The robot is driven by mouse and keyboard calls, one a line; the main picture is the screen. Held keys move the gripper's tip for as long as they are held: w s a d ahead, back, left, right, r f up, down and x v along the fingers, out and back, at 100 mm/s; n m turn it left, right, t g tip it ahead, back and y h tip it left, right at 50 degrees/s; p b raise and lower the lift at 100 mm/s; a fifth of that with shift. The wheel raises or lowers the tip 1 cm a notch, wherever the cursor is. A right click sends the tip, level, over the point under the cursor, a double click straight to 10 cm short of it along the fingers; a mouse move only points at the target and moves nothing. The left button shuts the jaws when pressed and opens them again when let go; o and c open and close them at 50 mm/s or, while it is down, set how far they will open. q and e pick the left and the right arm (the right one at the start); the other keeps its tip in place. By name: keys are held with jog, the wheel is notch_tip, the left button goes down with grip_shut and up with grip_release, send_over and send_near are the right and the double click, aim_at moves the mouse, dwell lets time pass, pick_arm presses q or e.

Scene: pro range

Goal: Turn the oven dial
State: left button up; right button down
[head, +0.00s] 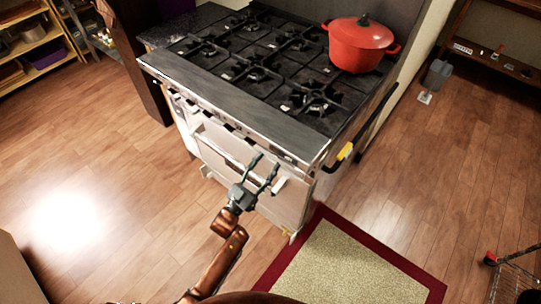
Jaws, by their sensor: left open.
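The oven (222,144) is a pale range with a dark cooktop. A row of small dark dials (232,128) runs along its front, just under the cooktop's front edge. The dials are small, and their settings cannot be read. My left gripper (266,161) is open, its two dark fingers pointing up toward the right part of the oven front. It appears empty. In the picture its fingertips lie just below the right end of the dial row; whether they touch the oven cannot be told. My right gripper is not in view.
A red lidded pot (358,47) stands at the cooktop's back right. A pale mat with a red border (345,262) lies on the floor at the oven's right front. A wire cart (515,283) is at lower right. Wooden floor at left is clear.

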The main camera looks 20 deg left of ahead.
pick_arm(q)
jog(key=shift+b+x, duration=0.3)
jog(key=shift+x, duration=1.7)
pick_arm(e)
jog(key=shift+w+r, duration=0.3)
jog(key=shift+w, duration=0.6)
pick_arm(q)
jog(key=shift+f, duration=0.1)
jog(key=shift+c, duration=1.2)
jog(key=c, duration=0.6)
jog(key=shift+c, duration=1.3)
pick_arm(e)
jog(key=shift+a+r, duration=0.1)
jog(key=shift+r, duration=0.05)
pick_arm(q)
jog(key=shift+m, duration=0.3)
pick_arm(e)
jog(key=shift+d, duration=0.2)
